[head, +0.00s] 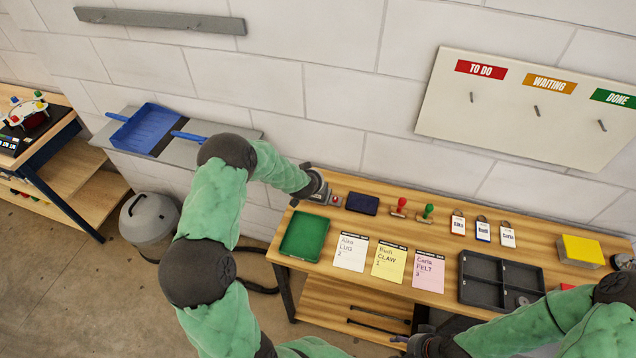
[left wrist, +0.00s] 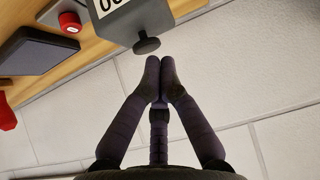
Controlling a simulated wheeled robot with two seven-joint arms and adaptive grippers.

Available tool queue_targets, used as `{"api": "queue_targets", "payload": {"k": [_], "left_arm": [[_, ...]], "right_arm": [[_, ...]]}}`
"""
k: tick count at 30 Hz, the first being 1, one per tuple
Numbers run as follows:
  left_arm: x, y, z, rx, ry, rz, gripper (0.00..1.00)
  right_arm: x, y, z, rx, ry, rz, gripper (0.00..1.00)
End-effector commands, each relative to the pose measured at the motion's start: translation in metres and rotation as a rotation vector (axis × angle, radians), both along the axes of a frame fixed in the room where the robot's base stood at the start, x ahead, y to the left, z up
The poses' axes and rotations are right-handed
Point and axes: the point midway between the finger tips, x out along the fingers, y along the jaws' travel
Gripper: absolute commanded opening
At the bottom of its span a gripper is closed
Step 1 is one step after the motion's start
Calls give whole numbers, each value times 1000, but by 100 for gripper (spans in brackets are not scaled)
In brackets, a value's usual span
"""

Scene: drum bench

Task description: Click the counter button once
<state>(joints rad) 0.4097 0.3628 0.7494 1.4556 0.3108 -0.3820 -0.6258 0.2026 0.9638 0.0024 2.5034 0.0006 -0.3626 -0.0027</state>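A grey counter box (left wrist: 135,18) with a white number display, cut off at the top, shows in the left wrist view. A round black knob (left wrist: 147,44) sticks out from its side. My left gripper (left wrist: 160,75) is shut and empty, its fingertips close to the knob with a small gap in the picture. In the head view my left gripper (head: 312,186) is at the bench's back left corner and hides most of the counter. A small red button (head: 335,200) is beside it; it also shows in the left wrist view (left wrist: 70,22). My right gripper (head: 410,345) is low at the bench's front edge, its fingers unclear.
The wooden bench (head: 345,258) carries a dark pad (head: 362,204), red (head: 400,207) and green (head: 428,212) stamps, a green tray (head: 304,236), cards, tags and a black divided tray (head: 480,290). The wall (head: 330,120) is close behind the left gripper.

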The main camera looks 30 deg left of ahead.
Motion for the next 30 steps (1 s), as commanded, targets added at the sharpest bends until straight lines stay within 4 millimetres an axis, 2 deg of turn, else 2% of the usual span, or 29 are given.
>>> {"api": "queue_targets", "payload": {"k": [30], "left_arm": [[0, 0, -8, 0, 1, 0, 0]], "right_arm": [[0, 0, -6, 0, 0, 0, 58]]}}
